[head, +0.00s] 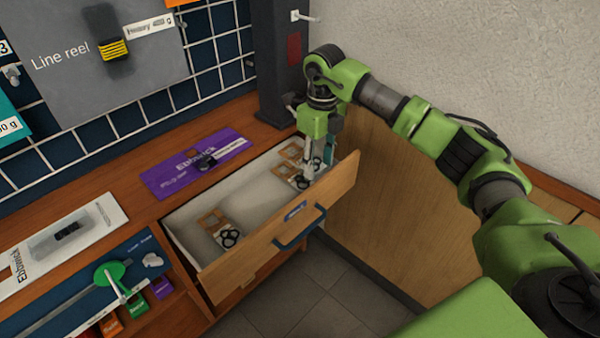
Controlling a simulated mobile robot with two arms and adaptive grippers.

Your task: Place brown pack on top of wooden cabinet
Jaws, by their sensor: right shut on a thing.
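My right gripper (311,165) reaches down into the right end of the open drawer. It is shut on a brown pack (298,180) with a black part on it; the fingers hide some of the pack. Another brown piece (290,153) shows just behind it. A similar brown pack with black loops (221,228) lies in the left part of the drawer. The wooden cabinet (365,205) stands to the right of the drawer; my right arm covers part of it and its top. My left gripper is out of view.
The drawer (262,252) is pulled out, with a dark blue handle (300,228) on its front. A purple sheet (200,162) lies on the counter behind it. A dark post (278,65) rises behind the drawer's right end. Grey tiled floor is free in front.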

